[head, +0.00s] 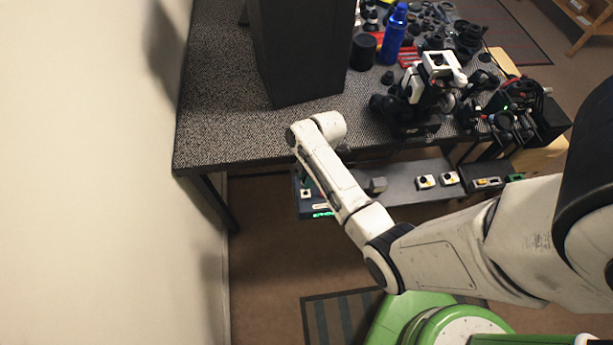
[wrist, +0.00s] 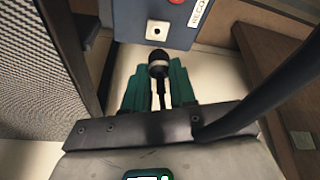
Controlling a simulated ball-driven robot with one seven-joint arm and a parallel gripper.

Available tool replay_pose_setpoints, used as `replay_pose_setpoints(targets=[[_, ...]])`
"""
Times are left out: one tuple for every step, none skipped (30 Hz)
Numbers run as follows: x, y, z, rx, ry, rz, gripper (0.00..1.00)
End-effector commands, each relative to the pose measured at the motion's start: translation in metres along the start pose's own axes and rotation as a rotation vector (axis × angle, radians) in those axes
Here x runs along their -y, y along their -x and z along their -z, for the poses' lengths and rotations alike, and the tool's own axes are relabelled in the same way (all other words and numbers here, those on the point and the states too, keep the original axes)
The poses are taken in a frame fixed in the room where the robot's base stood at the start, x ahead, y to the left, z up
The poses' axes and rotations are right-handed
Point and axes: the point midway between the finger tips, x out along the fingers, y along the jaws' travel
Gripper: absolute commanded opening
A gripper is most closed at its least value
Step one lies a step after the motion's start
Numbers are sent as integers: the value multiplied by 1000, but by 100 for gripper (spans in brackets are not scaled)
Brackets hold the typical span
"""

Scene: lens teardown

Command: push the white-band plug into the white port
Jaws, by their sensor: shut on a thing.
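My gripper (wrist: 158,78) is shut on a black plug (wrist: 158,57) with a pale band, held between its two teal fingers. A dark cable runs back from the plug between the fingers. The white port (wrist: 157,30), a white square plate with a dark round hole, is on a blue-grey panel just beyond the plug's tip. In the wrist view the plug sits below the port, roughly in line with it, with a gap showing between them. In the head view my arm hides most of the gripper; the panel's box (head: 316,203) shows below the table edge.
A red button (wrist: 177,2) and lettering are on the panel beside the port. More white socket boxes (head: 426,182) stand on a low grey shelf (head: 400,183) to the right. The patterned table (head: 230,120) overhangs, with its dark leg (head: 213,203) at left. Brown boards flank the wrist view's right.

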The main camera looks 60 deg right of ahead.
Motion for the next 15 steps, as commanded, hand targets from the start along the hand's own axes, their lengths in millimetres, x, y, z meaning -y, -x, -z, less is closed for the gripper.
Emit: replay_pose_setpoints(targets=[[0, -8, -2, 0, 0, 0, 0], [0, -11, -3, 0, 0, 0, 0], [0, -14, -4, 0, 0, 0, 0], [0, -17, -5, 0, 0, 0, 0], [0, -20, -5, 0, 0, 0, 0], [0, -23, -6, 0, 0, 0, 0], [0, -26, -7, 0, 0, 0, 0], [0, -28, -8, 0, 0, 0, 0], [0, -31, -9, 0, 0, 0, 0], [0, -33, -9, 0, 0, 0, 0], [0, -35, -10, 0, 0, 0, 0], [0, -37, -10, 0, 0, 0, 0], [0, -38, -11, 0, 0, 0, 0], [0, -39, -11, 0, 0, 0, 0], [0, -40, -11, 0, 0, -1, 0]])
